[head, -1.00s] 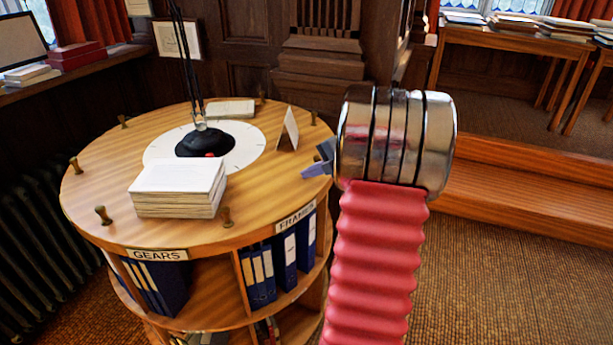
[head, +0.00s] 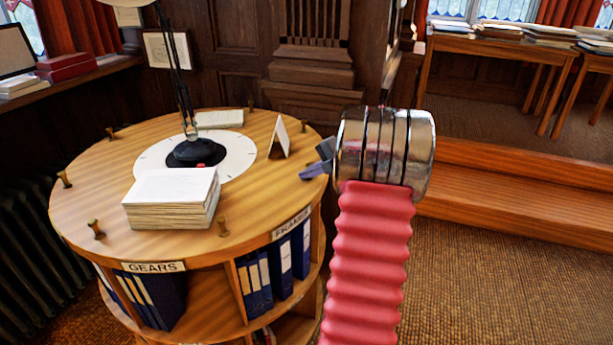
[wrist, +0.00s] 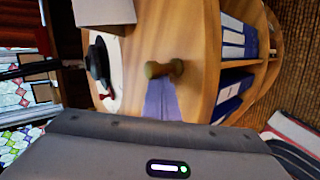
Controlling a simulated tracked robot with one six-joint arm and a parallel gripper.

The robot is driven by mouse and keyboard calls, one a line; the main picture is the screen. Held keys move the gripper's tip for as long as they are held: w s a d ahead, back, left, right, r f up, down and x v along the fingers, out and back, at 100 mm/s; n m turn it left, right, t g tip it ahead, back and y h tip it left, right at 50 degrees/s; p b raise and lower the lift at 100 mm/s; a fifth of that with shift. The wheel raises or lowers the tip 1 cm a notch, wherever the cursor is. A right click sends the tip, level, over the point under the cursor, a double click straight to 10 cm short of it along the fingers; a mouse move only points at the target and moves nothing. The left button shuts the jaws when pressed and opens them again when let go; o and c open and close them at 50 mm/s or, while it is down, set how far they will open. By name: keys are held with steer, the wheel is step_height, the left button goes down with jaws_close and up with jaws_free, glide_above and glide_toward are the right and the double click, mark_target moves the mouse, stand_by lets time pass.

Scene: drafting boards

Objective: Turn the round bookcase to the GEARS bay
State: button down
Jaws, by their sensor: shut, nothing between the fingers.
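The round bookcase (head: 90,205) stands at the left with a flat wooden top. A GEARS label (head: 153,267) is on its front edge, above a bay of dark binders. A FRAMES label (head: 291,223) is to its right, above blue binders. Short pegs stand around the rim, such as the front one (head: 223,226). My gripper (head: 312,172) is at the right rim, its fingers pointing left. In the wrist view the fingers (wrist: 160,100) are together and empty, with a peg (wrist: 164,69) just past their tips; contact cannot be told.
On the top are a black-based lamp (head: 195,153) on a white dial (head: 240,162), a paper stack (head: 170,200) and a folded card (head: 279,138). A radiator (head: 40,275) is at left. A wooden step (head: 510,190) and tables are at right. Carpet at front right is clear.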

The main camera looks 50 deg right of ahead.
steer(key=shift+w+d, duration=0.3)
steer(key=shift+d, duration=0.7)
steer(key=shift+w+d, duration=0.3)
steer(key=shift+d, duration=0.65)
steer(key=shift+n+y, duration=0.5)
steer(key=shift+n, duration=0.1)
steer(key=shift+w+d, duration=0.45)
steer(key=shift+d, duration=0.45)
steer(key=shift+w+d, duration=0.4)
steer(key=shift+d, duration=0.45)
steer(key=shift+w+d, duration=0.45)
steer(key=shift+d, duration=0.45)
steer(key=shift+w+d, duration=0.15)
steer(key=shift+r, duration=0.1)
steer(key=shift+s+a+r, duration=0.4)
steer(key=shift+a, duration=0.15)
